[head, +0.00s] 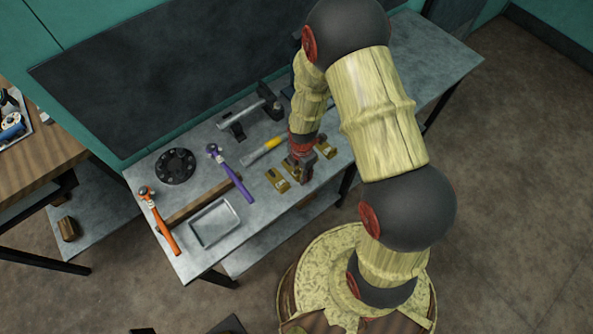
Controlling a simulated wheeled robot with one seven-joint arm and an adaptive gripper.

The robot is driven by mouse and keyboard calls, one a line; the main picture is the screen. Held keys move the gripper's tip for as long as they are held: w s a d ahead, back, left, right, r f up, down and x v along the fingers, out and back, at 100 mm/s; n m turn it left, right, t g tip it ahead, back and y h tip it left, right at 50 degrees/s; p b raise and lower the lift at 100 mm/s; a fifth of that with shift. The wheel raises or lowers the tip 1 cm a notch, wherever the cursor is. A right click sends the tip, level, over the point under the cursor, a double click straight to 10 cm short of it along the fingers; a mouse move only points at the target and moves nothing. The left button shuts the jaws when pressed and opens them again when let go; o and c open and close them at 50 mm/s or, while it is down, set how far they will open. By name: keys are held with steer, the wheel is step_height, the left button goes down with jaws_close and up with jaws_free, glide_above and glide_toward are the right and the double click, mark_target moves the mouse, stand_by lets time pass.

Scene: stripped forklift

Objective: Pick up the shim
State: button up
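The middle block (290,167) is partly covered by my gripper. The right block (325,148) lies just right of it. My gripper (306,178), dark with red parts, points down over the bench beside the middle block. Its fingers are small and partly hidden, so I cannot see whether they are apart or touching anything.
A clamp-like tool (250,112) lies behind. The bench's far right is clear.

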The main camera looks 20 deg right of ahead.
steer(key=shift+c, duration=1.2)
steer(key=c, duration=0.4)
steer(key=shift+r, duration=0.1)
jaws_close()
